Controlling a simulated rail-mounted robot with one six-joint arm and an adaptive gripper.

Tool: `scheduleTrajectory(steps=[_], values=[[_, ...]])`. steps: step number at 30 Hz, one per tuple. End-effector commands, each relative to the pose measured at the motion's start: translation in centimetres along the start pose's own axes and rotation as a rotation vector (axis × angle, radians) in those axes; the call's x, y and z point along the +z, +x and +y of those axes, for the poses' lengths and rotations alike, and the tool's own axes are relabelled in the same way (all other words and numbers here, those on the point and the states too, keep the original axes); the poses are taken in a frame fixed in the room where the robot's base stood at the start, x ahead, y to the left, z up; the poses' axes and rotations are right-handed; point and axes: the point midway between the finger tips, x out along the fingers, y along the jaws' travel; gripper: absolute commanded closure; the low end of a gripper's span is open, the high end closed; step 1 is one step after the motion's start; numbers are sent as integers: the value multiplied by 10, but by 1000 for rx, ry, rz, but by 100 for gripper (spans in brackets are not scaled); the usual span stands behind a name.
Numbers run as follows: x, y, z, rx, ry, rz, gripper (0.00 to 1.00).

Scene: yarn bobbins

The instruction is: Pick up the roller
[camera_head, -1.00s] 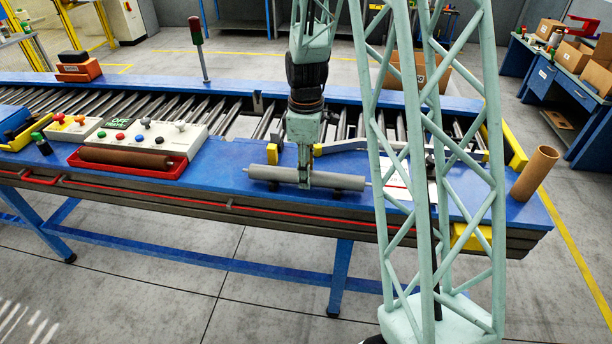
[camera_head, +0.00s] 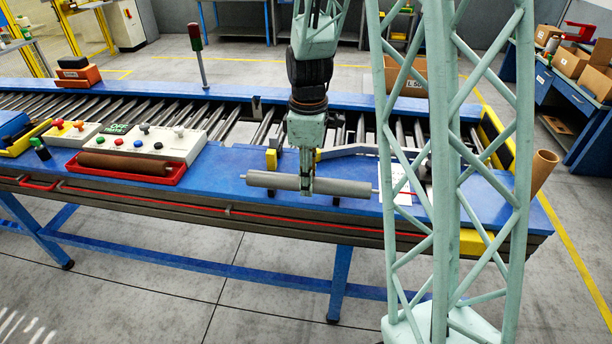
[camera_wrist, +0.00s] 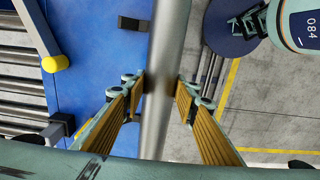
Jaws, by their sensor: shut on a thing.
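The grey roller (camera_head: 343,187) lies crosswise over the front strip of the blue bench (camera_head: 225,162). It has thin shaft ends. My gripper (camera_head: 306,190) comes down on it from above near its middle, with the fingers on either side. In the wrist view the roller (camera_wrist: 166,70) runs between the two ribbed finger pads, and my gripper (camera_wrist: 159,90) is shut on it. I cannot tell whether the roller touches the bench or hangs just above it.
A brown roller (camera_head: 125,163) lies in a red tray (camera_head: 172,178) to the left, before control boxes. A brown tube (camera_head: 544,172) stands at the bench's right end. A conveyor (camera_head: 225,118) runs behind. A yellow-tipped bar (camera_wrist: 55,64) is near my gripper.

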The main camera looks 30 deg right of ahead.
Motion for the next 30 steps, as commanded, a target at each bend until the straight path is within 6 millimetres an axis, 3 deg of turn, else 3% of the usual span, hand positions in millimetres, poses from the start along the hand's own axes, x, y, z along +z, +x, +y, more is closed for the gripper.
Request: scheduleTrajectory(steps=[16, 30], values=[[28, -8, -77, 2, 0, 1, 96], [38, -11, -106, 1, 0, 1, 96]])
